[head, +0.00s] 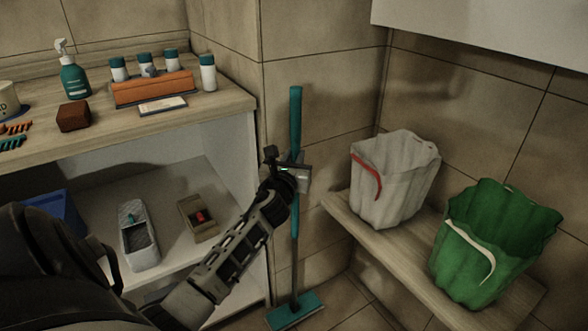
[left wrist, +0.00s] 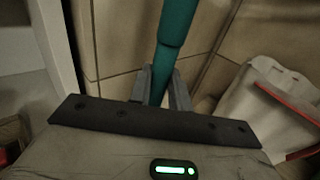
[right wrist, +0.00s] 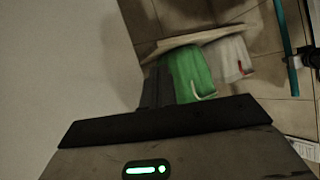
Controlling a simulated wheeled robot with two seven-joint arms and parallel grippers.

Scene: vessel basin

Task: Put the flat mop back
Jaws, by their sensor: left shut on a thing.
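The flat mop (head: 296,120) has a long teal handle and a flat teal head (head: 295,311) low at the floor. It stands nearly upright between the shelf unit's side and the wall corner. My left gripper (head: 297,175) is shut on the handle at about mid-height; the left wrist view shows the handle (left wrist: 176,25) between its two fingers (left wrist: 160,88). The right wrist view also shows the handle (right wrist: 287,45). My right gripper (right wrist: 157,88) appears only in the right wrist view, its fingers together and empty. I cannot tell whether the head touches the floor.
A low wooden bench (head: 385,252) at right bears a white bag-like bin (head: 395,185) and a green one (head: 485,255). A shelf unit (head: 225,105) at left holds bottles above and boxes below. A white edge (head: 490,25) overhangs at upper right.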

